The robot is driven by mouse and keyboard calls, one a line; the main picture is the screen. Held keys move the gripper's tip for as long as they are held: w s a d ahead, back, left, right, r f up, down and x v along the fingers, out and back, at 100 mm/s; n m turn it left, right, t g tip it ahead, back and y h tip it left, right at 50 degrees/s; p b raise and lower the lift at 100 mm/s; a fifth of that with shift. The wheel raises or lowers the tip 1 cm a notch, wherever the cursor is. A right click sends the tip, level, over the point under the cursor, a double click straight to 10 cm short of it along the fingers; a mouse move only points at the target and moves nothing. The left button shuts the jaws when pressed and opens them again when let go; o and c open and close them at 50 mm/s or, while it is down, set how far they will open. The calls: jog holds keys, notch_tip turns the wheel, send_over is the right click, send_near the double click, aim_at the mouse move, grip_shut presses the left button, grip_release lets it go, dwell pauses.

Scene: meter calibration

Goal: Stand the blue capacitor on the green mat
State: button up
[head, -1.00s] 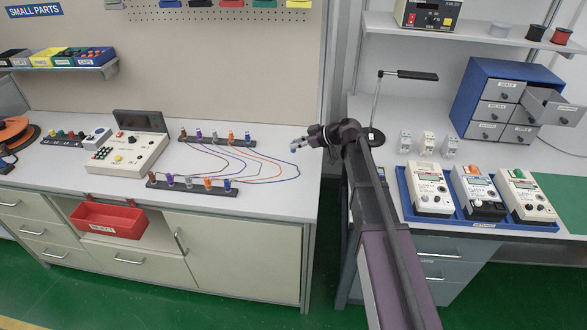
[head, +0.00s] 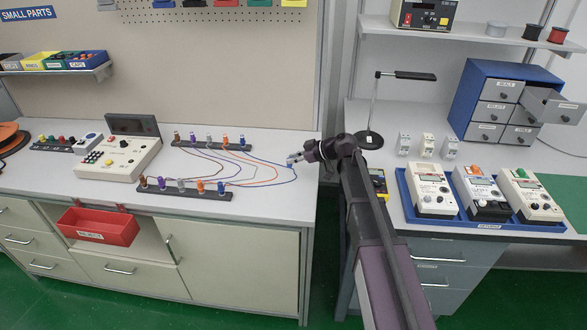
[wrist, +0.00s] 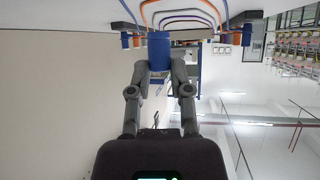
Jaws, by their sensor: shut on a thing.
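The blue capacitor (wrist: 158,48) is a plain blue cylinder between the two fingers in the wrist view. My gripper (wrist: 158,76) is shut on its lower part in that picture. In the head view my gripper (head: 295,158) is over the right end of the left bench, near the looped wires. The capacitor is only a small blue spot there, and I cannot tell whether it touches the bench. The green mat (head: 575,192) lies on the right bench at the right edge of the head view, partly cut off.
Two dark strips (head: 212,144) with coloured terminals are joined by loose wires left of my gripper. A blue tray (head: 408,205) with three meters stands on the right bench, between my arm and the mat. A lamp (head: 368,140) and drawer cabinet (head: 487,100) stand behind. A gap separates the benches.

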aim_at(294, 176)
jog(key=shift+f+b, duration=1.9)
jog(key=shift+f, duration=0.2)
jog(key=o, duration=0.8)
jog(key=shift+r, duration=0.1)
jog(key=shift+r, duration=0.15)
jog(key=shift+d+r, duration=0.2)
jog(key=shift+p+v, duration=2.9)
jog(key=shift+v, duration=2.85)
